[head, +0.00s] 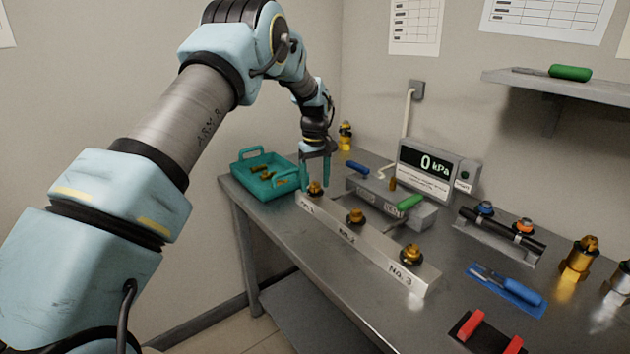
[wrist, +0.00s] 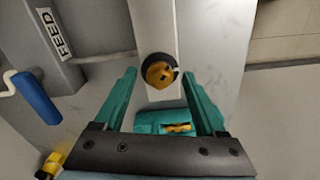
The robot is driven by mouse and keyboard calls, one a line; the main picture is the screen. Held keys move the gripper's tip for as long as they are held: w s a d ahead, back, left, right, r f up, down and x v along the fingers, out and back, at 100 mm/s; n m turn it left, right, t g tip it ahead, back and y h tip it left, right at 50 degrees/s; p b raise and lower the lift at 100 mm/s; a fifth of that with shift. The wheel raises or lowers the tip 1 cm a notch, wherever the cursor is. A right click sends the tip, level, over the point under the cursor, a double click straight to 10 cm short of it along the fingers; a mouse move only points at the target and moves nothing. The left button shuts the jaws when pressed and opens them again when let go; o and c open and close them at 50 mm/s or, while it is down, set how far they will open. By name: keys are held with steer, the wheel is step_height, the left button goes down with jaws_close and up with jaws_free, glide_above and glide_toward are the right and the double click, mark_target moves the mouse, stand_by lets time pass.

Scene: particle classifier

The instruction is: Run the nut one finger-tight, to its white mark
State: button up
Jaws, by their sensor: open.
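The brass nut of station one (head: 315,188) sits on the far-left end of the grey block (head: 372,247), on a dark round collar. Its label is partly hidden by glare and angle. My gripper (head: 315,178) points down above it, with its two teal fingers apart. In the wrist view the nut (wrist: 160,71) lies between and just beyond the open fingertips (wrist: 159,75), with a gap on each side. I see no contact. I cannot make out a white mark on it in either view.
Brass nuts two (head: 355,216) and three (head: 411,254) stand along the same block. A teal tray (head: 262,186) with brass pieces is left of it. Behind are the FEED valve block with a blue handle (head: 357,168), a green handle (head: 410,201) and a gauge reading 0 kPa (head: 434,164).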

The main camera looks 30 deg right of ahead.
steer(key=shift+c, duration=0.4)
jaws_close()
steer(key=shift+m, duration=0.3)
steer(key=m, duration=0.3)
steer(key=shift+m, duration=0.4)
steer(key=m, duration=0.4)
steer(key=shift+r+m+b, duration=0.1)
steer(key=shift+m+b, duration=0.2)
stand_by(0.3)
